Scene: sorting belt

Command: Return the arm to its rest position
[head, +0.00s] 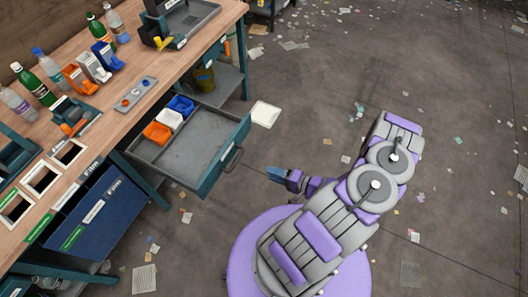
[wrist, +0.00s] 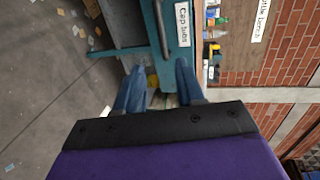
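My gripper (head: 276,174) is at the end of my purple and grey arm, over the floor just right of the open drawer's front. In the wrist view, the gripper (wrist: 160,66) has its two blue fingers apart, with nothing held between them. The teal drawer (head: 228,162) is pulled out from the workbench and holds an orange, a white and a blue tub at its back. Its front, labelled "Cap tubs" (wrist: 184,25), appears sideways ahead of the fingers in the wrist view. The arm is bent, with its elbow to the right.
The wooden workbench (head: 115,108) at left carries bottles, small tubs and a grey tray (head: 137,94). A blue bin (head: 100,212) hangs at its front. A white piece (head: 265,114) shows beyond the drawer's corner. The floor at right is open, with scattered paper scraps.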

